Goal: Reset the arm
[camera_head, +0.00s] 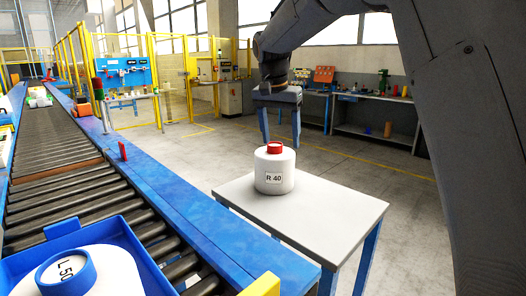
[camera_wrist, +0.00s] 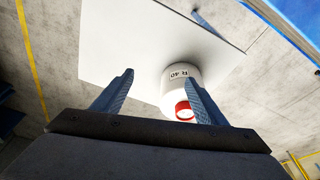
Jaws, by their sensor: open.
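My gripper (camera_head: 281,126) hangs from my arm above the small table, with its two blue fingers apart and nothing between them in the head view. A white bobbin (camera_head: 274,178) with a red top and the label R 40 stands upright on the table, just below the fingertips. In the wrist view my gripper (camera_wrist: 160,88) is open, and the white bobbin (camera_wrist: 180,78) shows beyond the right finger, which hides part of it. I cannot tell whether a finger touches it.
The white-topped table (camera_head: 330,205) stands beside a blue-edged roller conveyor (camera_head: 75,170). On the conveyor, a blue tray (camera_head: 130,240) holds a white bobbin with a blue top (camera_head: 66,272) labelled L 50. Open floor (camera_head: 390,180) lies behind the table; workbenches (camera_head: 375,118) stand farther back.

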